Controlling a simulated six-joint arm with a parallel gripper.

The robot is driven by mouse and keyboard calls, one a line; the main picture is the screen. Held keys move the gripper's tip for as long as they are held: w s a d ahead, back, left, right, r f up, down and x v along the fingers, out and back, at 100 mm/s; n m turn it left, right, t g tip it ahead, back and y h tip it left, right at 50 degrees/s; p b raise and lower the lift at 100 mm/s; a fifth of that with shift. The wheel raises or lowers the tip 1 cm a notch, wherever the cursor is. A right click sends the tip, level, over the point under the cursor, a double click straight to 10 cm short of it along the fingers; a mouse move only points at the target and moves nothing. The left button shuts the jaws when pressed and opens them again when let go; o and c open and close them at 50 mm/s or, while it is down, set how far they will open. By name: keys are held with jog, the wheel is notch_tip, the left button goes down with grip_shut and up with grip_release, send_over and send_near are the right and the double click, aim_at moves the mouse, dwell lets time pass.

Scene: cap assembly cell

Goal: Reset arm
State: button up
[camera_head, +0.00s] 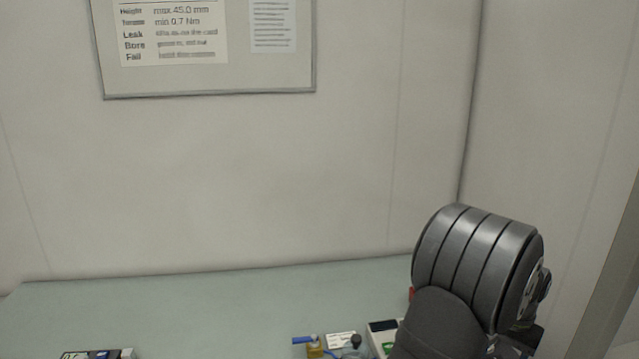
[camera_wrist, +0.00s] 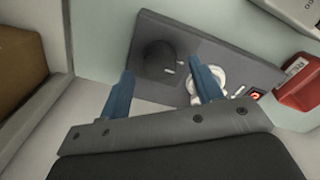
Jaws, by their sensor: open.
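My gripper (camera_wrist: 161,72) shows in the wrist view with its two blue fingers spread apart and nothing between them. Behind the fingers is a dark grey fixture plate (camera_wrist: 228,62) with a black round part or recess (camera_wrist: 158,56) at its left. A white round part (camera_wrist: 218,74) sits on the plate, partly hidden by the right finger. I cannot tell how far the fingertips are from the plate. In the head view my arm rises at the lower right, and my gripper is not visible there.
A red labelled bin (camera_wrist: 300,88) stands right of the plate, near a small lit orange-red indicator (camera_wrist: 256,95). A brown box (camera_wrist: 18,65) is at the left. The pale green table (camera_head: 200,305) is mostly clear, with small items (camera_head: 330,343) at its front edge.

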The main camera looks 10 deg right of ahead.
jog(key=shift+f, duration=0.75)
jog(key=m, duration=0.3)
jog(key=shift+r, duration=0.1)
jog(key=m, duration=0.5)
jog(key=shift+s, duration=0.1)
jog(key=m, duration=0.4)
jog(key=shift+m, duration=0.4)
jog(key=shift+s+m, duration=0.1)
jog(key=shift+m, duration=2.1)
